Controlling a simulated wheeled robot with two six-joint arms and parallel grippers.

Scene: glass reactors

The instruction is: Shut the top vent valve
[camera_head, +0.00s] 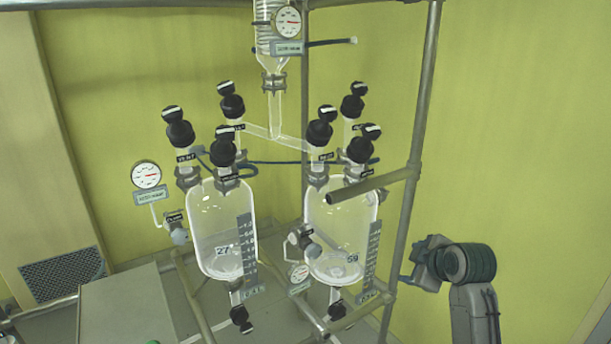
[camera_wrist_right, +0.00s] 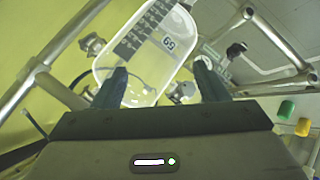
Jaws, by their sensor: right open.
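One valve (camera_head: 319,131) stands on the right vessel (camera_head: 340,232), marked 59, and another (camera_head: 180,132) on the left vessel (camera_head: 215,215), marked 27. A thin side arm (camera_head: 330,43) leaves the glass column (camera_head: 267,45) at the top. My right gripper (camera_head: 408,278) is right of the frame, below the valve tops, apart from the glassware. The right wrist view shows its fingers (camera_wrist_right: 161,82) spread and empty, with the 59 vessel (camera_wrist_right: 142,78) beyond. My left gripper is out of view.
A metal pipe frame (camera_head: 420,110) surrounds the glassware, and a stub pipe (camera_head: 372,186) crosses before the right vessel. Gauges (camera_head: 146,175) hang at the sides. A grey box (camera_head: 125,305) stands at lower left.

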